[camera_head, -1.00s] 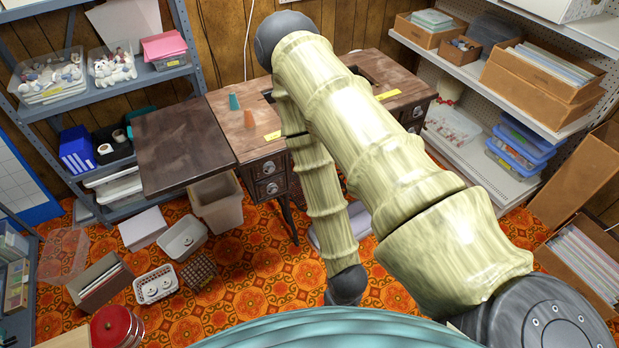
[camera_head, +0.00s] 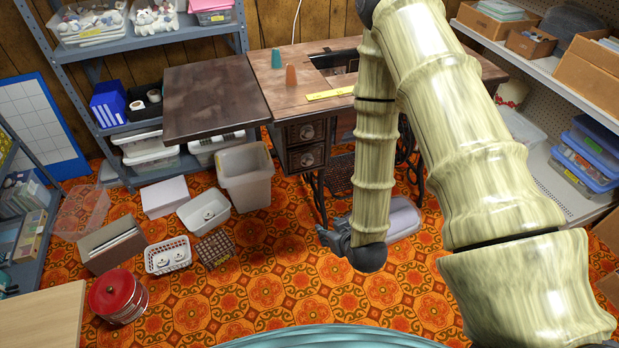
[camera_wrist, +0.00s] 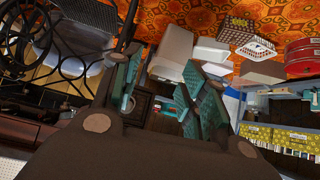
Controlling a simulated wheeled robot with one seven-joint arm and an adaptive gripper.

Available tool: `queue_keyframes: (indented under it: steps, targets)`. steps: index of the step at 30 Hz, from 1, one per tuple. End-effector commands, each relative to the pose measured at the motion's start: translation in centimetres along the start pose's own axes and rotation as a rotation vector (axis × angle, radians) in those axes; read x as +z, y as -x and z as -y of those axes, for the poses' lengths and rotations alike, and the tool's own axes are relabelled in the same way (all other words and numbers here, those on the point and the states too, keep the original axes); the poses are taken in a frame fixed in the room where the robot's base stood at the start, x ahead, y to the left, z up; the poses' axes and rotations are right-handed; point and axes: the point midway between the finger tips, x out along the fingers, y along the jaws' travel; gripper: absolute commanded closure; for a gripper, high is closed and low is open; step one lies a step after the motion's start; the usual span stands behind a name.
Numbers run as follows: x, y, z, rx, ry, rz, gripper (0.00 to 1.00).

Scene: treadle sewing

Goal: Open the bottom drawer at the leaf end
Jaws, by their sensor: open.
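The treadle sewing table (camera_head: 345,58) stands against the back wall, with its dark leaf (camera_head: 215,95) stretching out to the left. Beside the leaf is a stack of two dark drawers with round pulls. The top drawer (camera_head: 306,132) and the bottom drawer (camera_head: 308,156) both look shut. My gripper (camera_head: 328,237) is below the drawers and nearer to me in the head view, apart from them. In the wrist view my gripper (camera_wrist: 163,92) is open, its teal fingers spread and empty. A dark, drawer-like shape shows between the fingers there, but I cannot tell which part it is.
A beige bin (camera_head: 246,178) stands left of the drawers, under the leaf's edge. Baskets, a folder box and a red tin (camera_head: 118,296) lie on the floor at left. A grey-lilac object (camera_head: 402,218) lies behind my arm. The patterned floor in front is mostly clear.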

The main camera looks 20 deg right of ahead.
Motion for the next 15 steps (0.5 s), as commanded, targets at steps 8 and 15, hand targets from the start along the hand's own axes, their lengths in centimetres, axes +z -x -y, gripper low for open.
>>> queue_keyframes:
  steps: [8,15]
  targets:
    - [-3.4,-4.8,-0.9,0.033,0.047,-0.26,0.57]
    - [-6.9,-6.9,-1.8,0.076,0.085,-0.48,0.57]
